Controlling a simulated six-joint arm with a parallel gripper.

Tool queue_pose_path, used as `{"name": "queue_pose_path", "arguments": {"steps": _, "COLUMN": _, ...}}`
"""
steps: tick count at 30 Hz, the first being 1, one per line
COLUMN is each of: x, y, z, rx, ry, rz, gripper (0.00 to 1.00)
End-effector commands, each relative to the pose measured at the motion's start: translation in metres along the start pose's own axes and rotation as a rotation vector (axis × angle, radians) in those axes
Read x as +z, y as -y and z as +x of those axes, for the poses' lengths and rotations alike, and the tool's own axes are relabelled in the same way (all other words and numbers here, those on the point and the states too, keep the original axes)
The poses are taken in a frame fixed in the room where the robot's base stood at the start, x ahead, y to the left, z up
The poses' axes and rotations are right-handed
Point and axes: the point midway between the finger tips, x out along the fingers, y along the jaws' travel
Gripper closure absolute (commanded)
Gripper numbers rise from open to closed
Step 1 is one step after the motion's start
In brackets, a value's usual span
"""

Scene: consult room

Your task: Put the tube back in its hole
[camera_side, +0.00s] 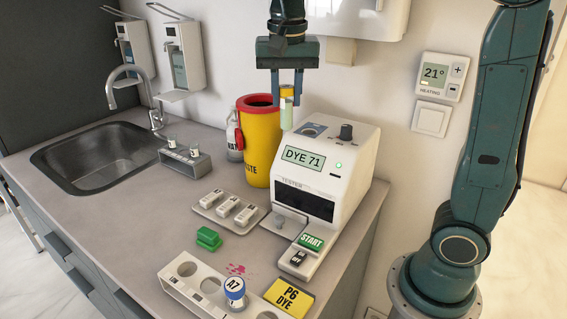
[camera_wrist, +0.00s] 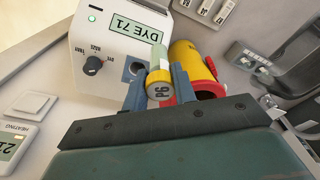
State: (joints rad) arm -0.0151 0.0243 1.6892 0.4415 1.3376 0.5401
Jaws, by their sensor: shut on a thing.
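My gripper (camera_side: 287,101) is shut on a tube (camera_side: 286,117) with a pale green body and a yellow cap. The wrist view shows the cap marked P6 (camera_wrist: 160,94) between the fingers. The tube hangs upright, just left of the top of the white tester (camera_side: 345,150), apart from the counter. The tester's screen reads DYE 71, and a dark round hole (camera_wrist: 133,69) shows on its top. A white rack (camera_side: 192,290) at the front of the counter has several round holes. One holds a blue-capped tube marked A7 (camera_side: 235,291); others look empty.
A yellow bin (camera_side: 261,150) with a red rim stands close behind the tube. A tray of labelled pieces (camera_side: 205,211), a green block (camera_side: 209,239) and a sink (camera_side: 95,158) are left.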

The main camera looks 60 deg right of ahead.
Motion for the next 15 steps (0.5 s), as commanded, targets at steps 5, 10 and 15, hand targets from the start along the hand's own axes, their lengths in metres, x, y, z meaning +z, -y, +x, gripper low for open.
{"name": "queue_pose_path", "arguments": {"steps": 5, "x": 0.044, "y": 0.033, "z": 0.014, "rx": -0.032, "ry": 0.002, "rz": -0.273, "gripper": 0.98}}
{"name": "queue_pose_path", "arguments": {"steps": 10, "x": 0.086, "y": 0.056, "z": 0.026, "rx": -0.060, "ry": 0.003, "rz": -0.499, "gripper": 0.98}}
{"name": "queue_pose_path", "arguments": {"steps": 15, "x": 0.130, "y": 0.071, "z": 0.036, "rx": -0.084, "ry": 0.003, "rz": -0.701, "gripper": 0.98}}
